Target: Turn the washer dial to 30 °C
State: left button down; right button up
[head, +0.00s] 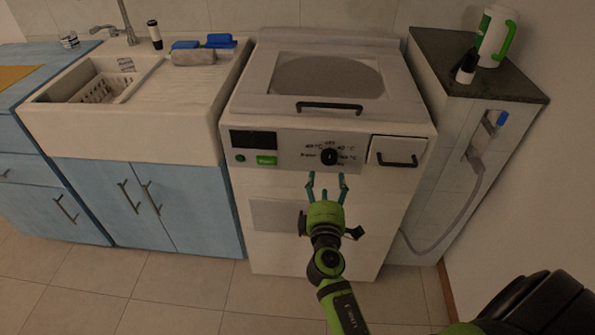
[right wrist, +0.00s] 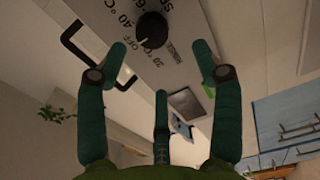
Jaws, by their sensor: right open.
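The washer (head: 290,210) is a white machine standing between the sink cabinet and a side counter. Its dial (head: 329,157) is a round black knob on the grey front panel, with temperature labels around it. In the right wrist view the dial (right wrist: 152,28) is at the top, near the labels OFF, 40 °C and 30 °C. I cannot tell surely which mark it points to. My right gripper (head: 327,178) is open and empty just below the dial, its fingers pointing up toward the panel. In the right wrist view the fingers (right wrist: 160,62) are spread, apart from the dial. My left gripper is not in view.
A green button (head: 266,160) and dark display (head: 249,139) are left of the dial. A drawer with a black handle (head: 398,161) is close on its right. A hose (head: 466,200) hangs at the right. The tiled floor before the washer is clear.

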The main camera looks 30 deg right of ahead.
aim_at(329, 160)
jog(key=shift+w+d+r+p, duration=0.2)
jog(key=shift+w+d+r, duration=0.05)
jog(key=shift+w+d, duration=0.4)
jog(key=shift+w+d+r+p, duration=0.2)
jog(key=shift+w+d+r, duration=0.05)
jog(key=shift+w+d, duration=0.35)
jog(key=x, duration=0.3)
jog(key=shift+w+f, duration=0.1)
jog(key=shift+w+d, duration=0.2)
jog(key=shift+w, duration=0.1)
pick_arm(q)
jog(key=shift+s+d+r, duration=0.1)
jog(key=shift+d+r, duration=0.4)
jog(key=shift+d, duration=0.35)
pick_arm(e)
jog(key=c, duration=1.2)
